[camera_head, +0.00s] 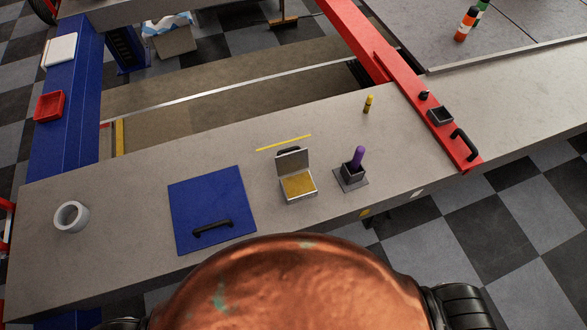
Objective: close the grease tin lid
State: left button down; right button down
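The grease tin (299,187) stands on the grey bench top, right of centre. It is a small grey box with yellow-brown grease inside. Its lid (292,160) stands open, raised up at the back edge of the tin. Neither of my grippers shows in the head view. My own copper-coloured body fills the bottom middle of the picture, with dark parts of mine at both of its sides.
A blue panel with a black handle (212,212) lies left of the tin. A dark holder (351,176) with a purple-handled item (357,158) stands close on its right. A white ring (70,217) lies far left. A red beam (420,115) crosses at right.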

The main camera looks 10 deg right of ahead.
aim_at(298, 160)
jog(key=z, duration=0.9)
jog(key=k, duration=0.95)
jog(key=u, duration=1.15)
jog(key=i, duration=0.5)
jog(key=z, duration=0.05)
